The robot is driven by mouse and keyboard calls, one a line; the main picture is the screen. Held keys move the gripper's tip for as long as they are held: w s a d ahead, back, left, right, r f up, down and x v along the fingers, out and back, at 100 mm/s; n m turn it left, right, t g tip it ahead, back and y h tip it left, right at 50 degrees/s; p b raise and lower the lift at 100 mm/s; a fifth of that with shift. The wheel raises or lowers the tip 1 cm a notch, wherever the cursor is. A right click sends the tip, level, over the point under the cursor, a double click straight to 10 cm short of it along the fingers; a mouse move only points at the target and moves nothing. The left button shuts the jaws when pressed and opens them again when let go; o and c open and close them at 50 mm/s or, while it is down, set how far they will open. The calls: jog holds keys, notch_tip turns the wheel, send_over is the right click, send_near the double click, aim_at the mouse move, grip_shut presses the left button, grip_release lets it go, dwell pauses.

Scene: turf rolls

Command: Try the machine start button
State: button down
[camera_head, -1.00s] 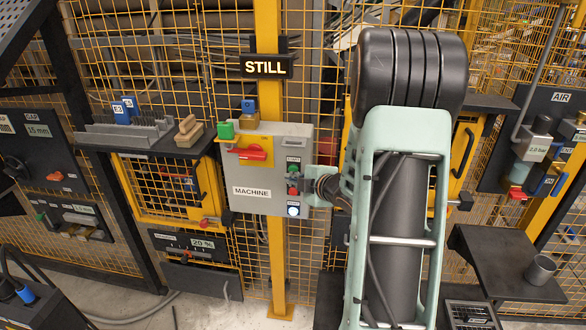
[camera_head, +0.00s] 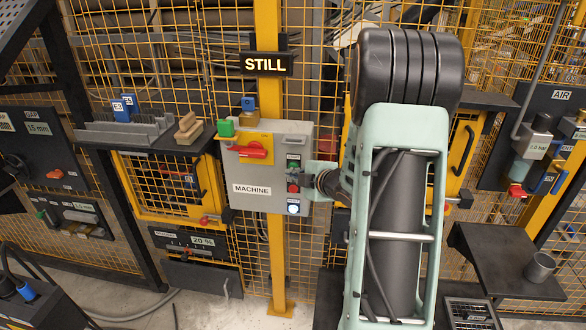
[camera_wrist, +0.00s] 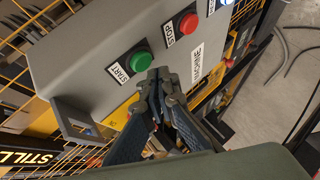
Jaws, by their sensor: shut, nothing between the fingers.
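The grey machine box (camera_head: 245,198) hangs on a yellow post and carries a "MACHINE" label. In the wrist view its green START button (camera_wrist: 139,61) shows beside its label, with the red STOP button (camera_wrist: 188,24) farther along. My gripper (camera_wrist: 158,76) is shut and empty. Its fingertips are at the near edge of the green button in that view; I cannot tell whether they touch it. In the head view my gripper (camera_head: 312,170) reaches the box's right side. The sign (camera_head: 266,64) above reads "STILL".
A red rotary switch (camera_head: 252,150) sits on the box's yellow plate, and a lit button (camera_head: 293,208) is low on its right. Yellow mesh fencing stands behind. A shelf with a grey rack (camera_head: 135,130) is left; a dark shelf (camera_head: 495,258) with a cup is right.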

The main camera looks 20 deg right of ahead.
jog(key=shift+w, duration=0.1)
dwell(0.6)
jog(key=shift+w+d, duration=0.2)
jog(key=shift+w, duration=0.05)
jog(key=shift+w+d, duration=0.3)
jog(key=shift+w, duration=0.05)
dwell(0.7)
jog(key=shift+s+a, duration=0.1)
dwell(0.3)
jog(key=shift+s+a+b, duration=0.4)
jog(key=shift+s+b, duration=0.2)
jog(key=s+a, duration=0.1)
jog(key=s+a+b, duration=0.1)
jog(key=s, duration=0.2)
jog(key=shift+s+a+b, duration=0.1)
jog(key=shift+a+b, duration=0.3)
